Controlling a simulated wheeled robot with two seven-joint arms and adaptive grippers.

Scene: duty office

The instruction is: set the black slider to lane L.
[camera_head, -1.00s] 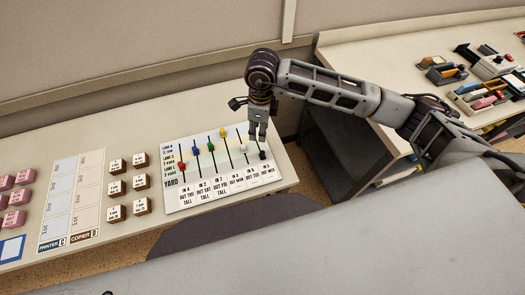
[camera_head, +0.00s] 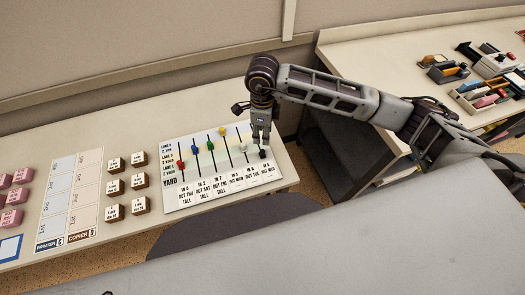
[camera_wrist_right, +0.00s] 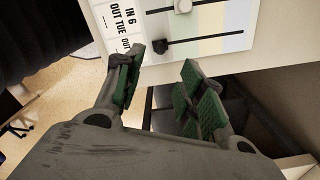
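The white slider board (camera_head: 178,199) lies on the counter, with coloured knobs on parallel black slots. The black slider (camera_head: 263,154) sits near the lower, YARD end of the rightmost slot. In the right wrist view, the black slider (camera_wrist_right: 161,46) is a dark knob on its slot, just beyond the fingertips. My right gripper (camera_head: 261,141) hangs fingers-down over the upper part of that slot, close to the black slider. Its green-padded fingers are apart and empty in the right wrist view (camera_wrist_right: 165,88). My left gripper is not in view.
Red (camera_head: 181,165), blue (camera_head: 195,149), green (camera_head: 211,146) and yellow (camera_head: 222,131) knobs sit on other slots. A light knob (camera_wrist_right: 183,6) is beside the black one. Stamped blocks (camera_head: 115,187) stand left of the board. A second desk (camera_head: 365,52) with trays stands right.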

